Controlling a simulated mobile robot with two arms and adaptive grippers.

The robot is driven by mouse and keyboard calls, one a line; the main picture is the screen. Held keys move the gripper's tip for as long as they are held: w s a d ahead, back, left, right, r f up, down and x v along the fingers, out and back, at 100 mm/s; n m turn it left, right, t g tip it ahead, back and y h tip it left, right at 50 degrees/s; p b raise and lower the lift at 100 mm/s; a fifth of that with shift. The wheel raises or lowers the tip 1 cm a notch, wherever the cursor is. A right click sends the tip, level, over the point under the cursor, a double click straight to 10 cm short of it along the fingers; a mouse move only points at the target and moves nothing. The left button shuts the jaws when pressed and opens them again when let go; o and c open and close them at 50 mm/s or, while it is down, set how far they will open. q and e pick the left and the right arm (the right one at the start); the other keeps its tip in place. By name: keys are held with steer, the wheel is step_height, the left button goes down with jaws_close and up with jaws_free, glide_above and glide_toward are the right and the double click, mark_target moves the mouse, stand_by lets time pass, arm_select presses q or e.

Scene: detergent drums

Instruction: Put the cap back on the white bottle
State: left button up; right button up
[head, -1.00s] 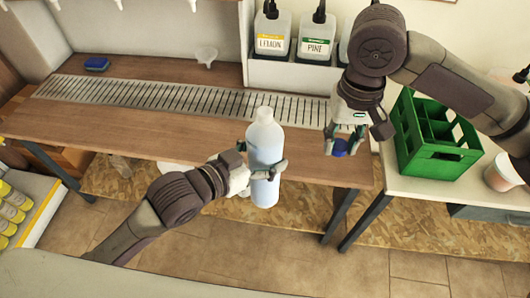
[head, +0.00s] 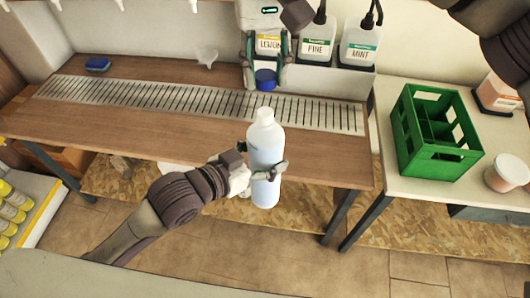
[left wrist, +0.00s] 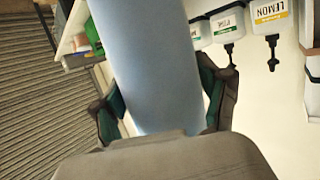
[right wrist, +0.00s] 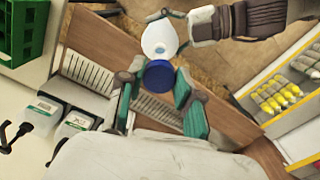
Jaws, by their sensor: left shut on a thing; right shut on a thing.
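The white bottle (head: 265,155) stands upright in my left gripper (head: 262,172), in front of the wooden table's edge. Its neck is bare and open at the top. In the left wrist view the bottle (left wrist: 152,65) fills the space between the fingers (left wrist: 165,110). My right gripper (head: 265,75) is shut on the blue cap (head: 265,79), above and behind the bottle neck in the head view. In the right wrist view the cap (right wrist: 159,75) sits between the fingertips, and the bottle (right wrist: 160,40) shows just beyond it, apart from the cap.
The wooden table (head: 200,128) has a slotted metal strip (head: 180,102). Refill jugs (head: 358,45) stand behind. A green crate (head: 435,135) and a cup (head: 507,172) are on the right counter.

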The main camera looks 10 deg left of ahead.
mark_target(266, 126)
steer(key=shift+f, duration=0.1)
steer(key=shift+f, duration=1.9)
steer(key=shift+s+r, duration=0.1)
steer(key=shift+f, duration=0.9)
steer(key=shift+f, duration=0.55)
